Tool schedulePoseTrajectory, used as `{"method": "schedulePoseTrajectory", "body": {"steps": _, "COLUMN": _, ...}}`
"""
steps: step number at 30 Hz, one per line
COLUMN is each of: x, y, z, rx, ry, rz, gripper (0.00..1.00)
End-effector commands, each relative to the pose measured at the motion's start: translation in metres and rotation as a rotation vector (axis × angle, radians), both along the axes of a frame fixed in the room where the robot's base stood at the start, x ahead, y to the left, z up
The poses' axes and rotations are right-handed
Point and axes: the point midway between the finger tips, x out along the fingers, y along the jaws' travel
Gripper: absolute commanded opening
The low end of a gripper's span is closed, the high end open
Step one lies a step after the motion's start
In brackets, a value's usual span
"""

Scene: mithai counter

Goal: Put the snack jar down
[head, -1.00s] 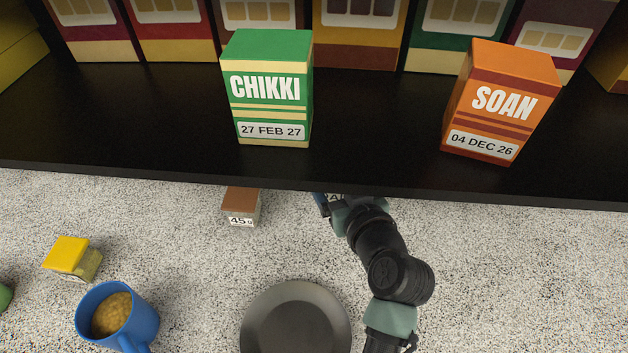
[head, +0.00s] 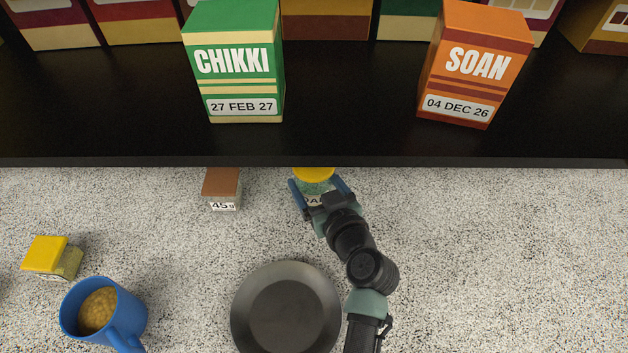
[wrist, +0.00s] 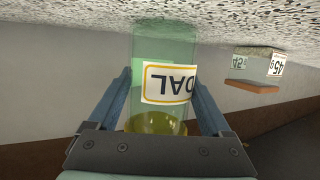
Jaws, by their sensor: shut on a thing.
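The snack jar (head: 314,175) has a yellow lid and a clear greenish body, and my gripper (head: 322,192) is shut on it. It is at the counter just below the shelf's front edge. In the wrist view the jar (wrist: 165,55) stands between the two blue fingers (wrist: 160,100), with a label reading DAL. The wrist picture is upside down, and the jar's base reaches the speckled counter or is very close to it; I cannot tell if it touches.
The dark shelf (head: 330,140) with green CHIKKI (head: 235,65) and orange SOAN (head: 472,65) boxes overhangs behind. A brown-lidded jar (head: 221,188) stands left, a grey plate (head: 286,310) in front. A blue mug (head: 103,312) and yellow-lidded jar (head: 52,257) are farther left. The right counter is clear.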

Motion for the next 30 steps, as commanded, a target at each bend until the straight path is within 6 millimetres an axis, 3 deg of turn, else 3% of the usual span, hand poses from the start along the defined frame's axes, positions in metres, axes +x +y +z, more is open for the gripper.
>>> {"method": "schedulePoseTrajectory", "body": {"steps": 1, "x": 0.000, "y": 0.000, "z": -0.002, "rx": 0.000, "ry": 0.000, "rz": 0.000, "gripper": 0.85}}
{"method": "schedulePoseTrajectory", "body": {"steps": 4, "x": 0.000, "y": 0.000, "z": -0.001, "rx": 0.000, "ry": 0.000, "rz": 0.000, "gripper": 1.00}}
{"method": "schedulePoseTrajectory", "body": {"steps": 14, "x": 0.000, "y": 0.000, "z": 0.004, "rx": 0.000, "ry": 0.000, "rz": 0.000, "gripper": 1.00}}
{"method": "schedulePoseTrajectory", "body": {"steps": 30, "x": -0.084, "y": -0.035, "z": 0.028, "rx": -0.001, "ry": 0.001, "rz": -0.002, "gripper": 1.00}}
